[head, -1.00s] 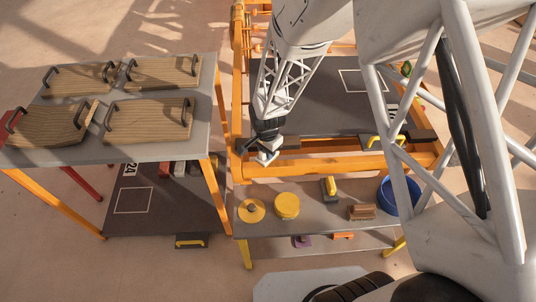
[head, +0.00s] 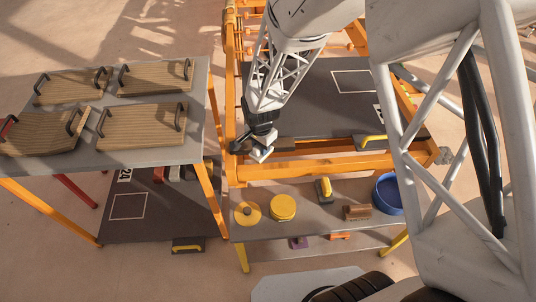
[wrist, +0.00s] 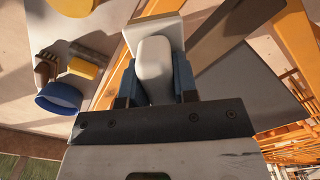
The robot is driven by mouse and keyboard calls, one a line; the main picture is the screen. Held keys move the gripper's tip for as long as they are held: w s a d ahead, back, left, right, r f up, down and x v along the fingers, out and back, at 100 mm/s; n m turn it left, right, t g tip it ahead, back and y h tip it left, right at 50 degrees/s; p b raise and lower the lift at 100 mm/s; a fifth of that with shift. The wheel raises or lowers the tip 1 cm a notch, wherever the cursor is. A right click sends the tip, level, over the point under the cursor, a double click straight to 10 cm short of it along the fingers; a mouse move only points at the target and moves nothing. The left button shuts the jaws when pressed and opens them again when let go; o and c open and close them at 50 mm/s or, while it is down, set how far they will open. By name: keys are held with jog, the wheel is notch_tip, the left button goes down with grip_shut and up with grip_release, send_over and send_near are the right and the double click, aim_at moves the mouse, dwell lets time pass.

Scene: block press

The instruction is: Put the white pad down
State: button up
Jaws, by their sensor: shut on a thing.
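The white pad (wrist: 156,68) is between the fingers of my gripper (wrist: 154,88) in the wrist view. It has a rounded grip body and a flat square plate at its far end. In the head view my gripper (head: 262,146) holds the white pad (head: 261,155) above the front edge of the orange press frame, at its left corner. The gripper is shut on the pad. The pad's underside is hidden, and I cannot tell its exact height above the frame.
A grey shelf (head: 335,218) below holds a yellow disc (head: 283,207), a flat yellow knobbed piece (head: 246,215), a yellow-handled tool (head: 324,190), a brown brush (head: 357,212) and a blue bowl (head: 388,193). Wooden boards with handles lie on the left table (head: 190,150). The orange frame (head: 290,172) is close by.

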jog(key=s+d+f, duration=0.4)
jog(key=s+d, duration=0.5)
jog(key=s+d+f, duration=0.5)
jog(key=s+d, duration=0.4)
jog(key=shift+s+d, duration=0.35)
jog(key=shift+d, duration=0.05)
jog(key=shift+f, duration=2.2)
jog(key=shift+f, duration=1.75)
jog(key=shift+f, duration=0.2)
